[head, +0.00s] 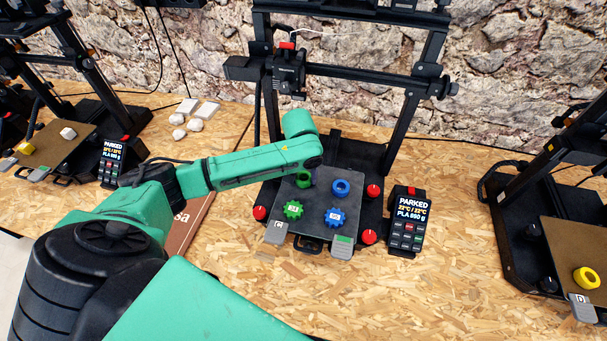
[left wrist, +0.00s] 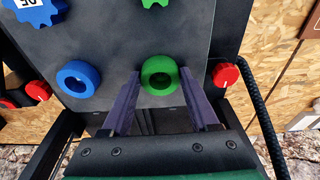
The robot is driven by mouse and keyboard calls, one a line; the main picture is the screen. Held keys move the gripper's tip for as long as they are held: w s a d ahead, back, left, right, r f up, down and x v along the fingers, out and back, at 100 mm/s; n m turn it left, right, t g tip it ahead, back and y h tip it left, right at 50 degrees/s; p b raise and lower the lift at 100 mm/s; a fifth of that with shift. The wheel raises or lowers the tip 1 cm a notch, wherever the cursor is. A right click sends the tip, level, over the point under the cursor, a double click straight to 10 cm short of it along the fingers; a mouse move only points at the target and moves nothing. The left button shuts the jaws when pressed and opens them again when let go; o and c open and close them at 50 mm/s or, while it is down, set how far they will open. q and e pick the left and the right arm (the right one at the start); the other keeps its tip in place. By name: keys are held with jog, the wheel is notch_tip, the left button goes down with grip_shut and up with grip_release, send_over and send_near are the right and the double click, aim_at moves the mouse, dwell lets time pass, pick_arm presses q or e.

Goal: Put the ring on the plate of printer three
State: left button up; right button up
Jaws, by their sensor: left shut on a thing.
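A green ring (head: 303,181) is at the back left of the dark plate (head: 326,187) of the middle printer (head: 292,72). My left gripper (left wrist: 159,74) comes down over that plate, with its two fingers on either side of the green ring (left wrist: 159,76) and shut on it. In the head view my wrist hides most of the fingers. I cannot tell whether the ring touches the plate. A blue ring (head: 341,187) lies on the same plate to the right. My right gripper is not in view. No printer number is readable.
A green gear (head: 293,210) and a blue gear (head: 336,218) are at the plate's front. Red knobs (head: 374,191) flank it. A control box (head: 408,222) stands right of it. The right printer's plate holds a yellow ring (head: 586,278); the left one's plate (head: 50,150) holds small pieces.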

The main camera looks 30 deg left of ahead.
aim_at(301, 184)
pick_arm(q)
jog(key=shift+s, duration=0.1)
jog(key=o, duration=1.2)
jog(key=shift+o, duration=0.6)
jog(key=shift+f, duration=0.1)
notch_tip(301, 184, up, 12)
jog(key=s, duration=0.1)
jog(key=shift+s+d+b, duration=0.2)
jog(key=shift+s+b, duration=0.15)
jog(key=shift+b, duration=0.05)
